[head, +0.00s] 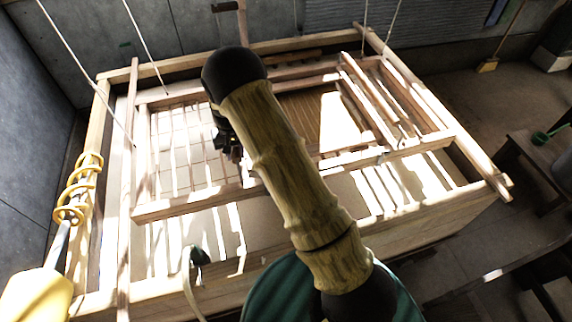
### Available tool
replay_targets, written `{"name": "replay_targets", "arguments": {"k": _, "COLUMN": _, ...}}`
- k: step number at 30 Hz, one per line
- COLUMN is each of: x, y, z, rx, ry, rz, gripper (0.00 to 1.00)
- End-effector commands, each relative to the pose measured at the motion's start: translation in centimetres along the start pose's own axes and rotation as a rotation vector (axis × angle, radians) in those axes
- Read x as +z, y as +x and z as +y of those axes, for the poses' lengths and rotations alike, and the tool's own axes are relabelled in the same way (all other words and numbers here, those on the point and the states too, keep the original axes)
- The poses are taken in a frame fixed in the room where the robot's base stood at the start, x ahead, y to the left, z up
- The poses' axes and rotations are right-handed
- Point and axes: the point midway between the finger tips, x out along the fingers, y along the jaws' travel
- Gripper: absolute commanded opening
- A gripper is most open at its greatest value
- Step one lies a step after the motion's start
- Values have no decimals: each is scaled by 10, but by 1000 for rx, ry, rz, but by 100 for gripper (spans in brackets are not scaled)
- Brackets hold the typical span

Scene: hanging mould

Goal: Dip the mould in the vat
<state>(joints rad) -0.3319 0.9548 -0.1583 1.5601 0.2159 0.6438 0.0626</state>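The wooden vat (425,218) is a wide box holding a pale surface crossed by bright light stripes. The mould (185,207) is a wooden frame with thin bars and a brown slatted screen, over the vat's opening. Thin cords come down from above at the left and right. I cannot tell whether the mould touches the pale surface. My arm crosses the middle of the view and hides part of the mould. My gripper (232,150) is dark, near the mould's middle bars; its fingers are mostly hidden, and contact with the frame is unclear.
A yellow coil (78,188) around a rod stands at the vat's left edge. A dark green object (200,256) with a pale hose is at the near side. A dark stool (535,155) stands at right.

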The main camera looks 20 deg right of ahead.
Motion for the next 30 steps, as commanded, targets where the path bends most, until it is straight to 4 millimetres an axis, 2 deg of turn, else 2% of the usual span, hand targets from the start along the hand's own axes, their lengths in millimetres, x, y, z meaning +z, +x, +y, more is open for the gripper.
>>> {"name": "replay_targets", "arguments": {"k": 5, "x": 0, "y": 1, "z": 0, "rx": 0, "ry": 0, "rz": 0, "gripper": 0}}
{"name": "replay_targets", "arguments": {"k": 8, "x": 0, "y": 9, "z": 0, "rx": 0, "ry": 0, "rz": 2, "gripper": 0}}
{"name": "replay_targets", "arguments": {"k": 30, "x": 2, "y": 107, "z": 0, "rx": 1, "ry": 0, "rz": 67, "gripper": 0}}
